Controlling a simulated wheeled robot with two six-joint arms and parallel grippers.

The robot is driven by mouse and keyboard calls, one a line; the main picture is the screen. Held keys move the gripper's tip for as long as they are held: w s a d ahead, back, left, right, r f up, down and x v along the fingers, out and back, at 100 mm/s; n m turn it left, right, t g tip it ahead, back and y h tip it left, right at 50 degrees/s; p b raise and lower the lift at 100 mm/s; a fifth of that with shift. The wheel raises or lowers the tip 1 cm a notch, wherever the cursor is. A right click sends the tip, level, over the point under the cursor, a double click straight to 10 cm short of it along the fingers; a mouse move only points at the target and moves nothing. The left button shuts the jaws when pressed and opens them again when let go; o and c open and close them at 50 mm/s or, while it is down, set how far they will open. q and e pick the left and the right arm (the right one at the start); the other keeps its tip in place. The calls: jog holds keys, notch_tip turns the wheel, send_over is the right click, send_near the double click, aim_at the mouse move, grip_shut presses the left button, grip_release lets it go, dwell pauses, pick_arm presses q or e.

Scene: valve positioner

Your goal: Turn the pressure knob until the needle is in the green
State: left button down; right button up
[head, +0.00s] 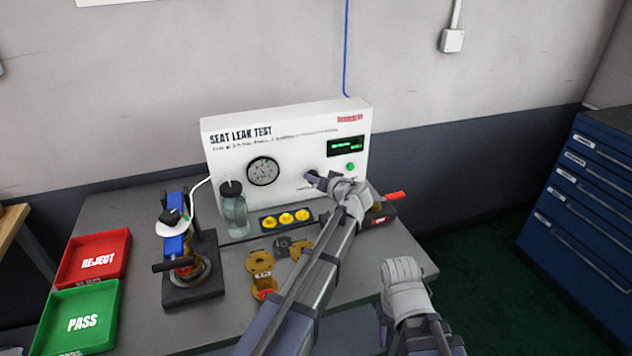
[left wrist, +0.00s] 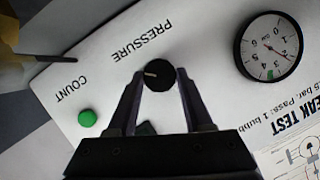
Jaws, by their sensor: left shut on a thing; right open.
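The test box (head: 225,160) stands at the back of the bench. Its round gauge (head: 262,171) is left of the knob and also shows in the left wrist view (left wrist: 268,47). There, a small green patch is on the dial's lower edge; the thin dark needle seems to lie toward the lower right, apart from the green. My left gripper (head: 312,178) is shut on the knob, one finger on each side. My right gripper (head: 405,272) is open and empty, low at the bench's right front.
A bottle (head: 235,212), yellow caps (head: 286,218) and a clamp stand (head: 190,260) are left of my left arm. Brass parts (head: 260,265) lie in front. A red REJECT tray (head: 95,258) and green PASS tray (head: 80,320) are at left. A red-handled tool (head: 394,196) lies at right.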

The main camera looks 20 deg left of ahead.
pick_arm(q)
jog(key=shift+w+d+f+m+g+y+b, duration=0.1)
jog(key=shift+f+m+g+y+b, duration=0.1)
jog(key=shift+m+y+b, duration=0.95)
jog(key=shift+d+f+m+g+y+b, duration=0.15)
jog(key=shift+m+y+b, duration=0.5)
jog(key=shift+m+b, duration=0.95)
jog(key=shift+m+p, duration=0.3)
jog(key=shift+m, duration=0.25)
jog(key=shift+c, duration=1.5)
grip_release()
jog(key=shift+r, duration=0.1)
jog(key=p+v, duration=0.1)
jog(key=v, duration=0.6)
jog(key=shift+d, duration=0.3)
